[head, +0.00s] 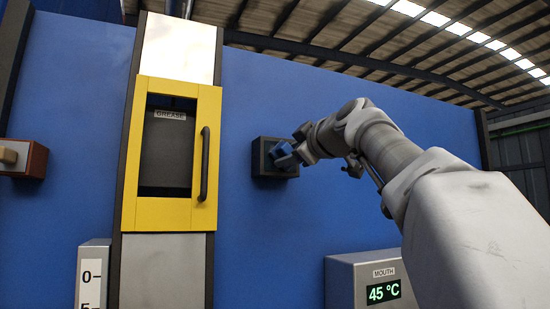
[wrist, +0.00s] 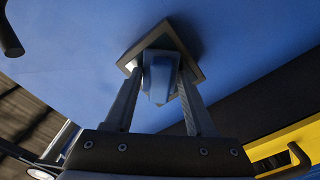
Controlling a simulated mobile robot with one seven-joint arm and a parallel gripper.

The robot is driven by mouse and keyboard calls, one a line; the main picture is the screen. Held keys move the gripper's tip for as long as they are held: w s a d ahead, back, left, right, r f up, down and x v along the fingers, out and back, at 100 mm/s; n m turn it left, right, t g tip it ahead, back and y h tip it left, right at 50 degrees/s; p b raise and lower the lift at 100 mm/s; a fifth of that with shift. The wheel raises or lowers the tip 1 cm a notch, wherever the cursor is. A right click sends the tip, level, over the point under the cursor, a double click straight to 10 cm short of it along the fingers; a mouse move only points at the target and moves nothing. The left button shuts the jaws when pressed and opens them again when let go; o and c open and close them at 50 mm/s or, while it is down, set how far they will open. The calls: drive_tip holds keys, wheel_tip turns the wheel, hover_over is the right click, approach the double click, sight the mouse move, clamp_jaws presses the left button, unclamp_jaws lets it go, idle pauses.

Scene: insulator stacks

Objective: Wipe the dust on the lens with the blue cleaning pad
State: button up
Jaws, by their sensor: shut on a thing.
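My gripper (head: 287,156) is at a dark square box (head: 262,168) on the blue wall, right of the yellow-framed door. It is shut on the blue cleaning pad (head: 281,150), which is at the front of the box. In the wrist view, the blue pad (wrist: 158,84) sits between the two fingers of my gripper (wrist: 160,92). The dark box (wrist: 193,58) is right behind the pad there. I cannot tell whether the pad touches the box. No lens or dust can be made out; the pad and fingers hide most of the box's front.
A yellow-framed door (head: 206,110) labelled GREASE has a black handle (head: 204,164). A brown box (head: 36,160) with a beige piece (head: 8,156) is at far left. A MOUTH display box (head: 340,285) reading 45 °C sits below my arm. A scale box (head: 94,252) stands lower left.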

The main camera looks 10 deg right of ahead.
sight(267, 156)
drive_tip(key=shift+s+a, duration=0.15)
drive_tip(key=shift+a, duration=0.85)
drive_tip(key=shift+s+a, duration=0.1)
drive_tip(key=shift+a, duration=0.9)
drive_tip(key=shift+s+b, duration=0.1)
drive_tip(key=shift+b, duration=0.25)
drive_tip(key=shift+s+d+b, duration=0.2)
drive_tip(key=shift+s+b, duration=0.15)
drive_tip(key=shift+s, duration=0.6)
drive_tip(key=shift+s+d+b, duration=0.25)
drive_tip(key=shift+s+b, duration=0.1)
drive_tip(key=shift+s, duration=0.55)
drive_tip(key=shift+s+d+b, duration=0.2)
drive_tip(key=shift+s+b, duration=0.15)
drive_tip(key=shift+s, duration=0.6)
drive_tip(key=s, duration=0.2)
drive_tip(key=s+b, duration=0.1)
drive_tip(key=shift+d, duration=0.25)
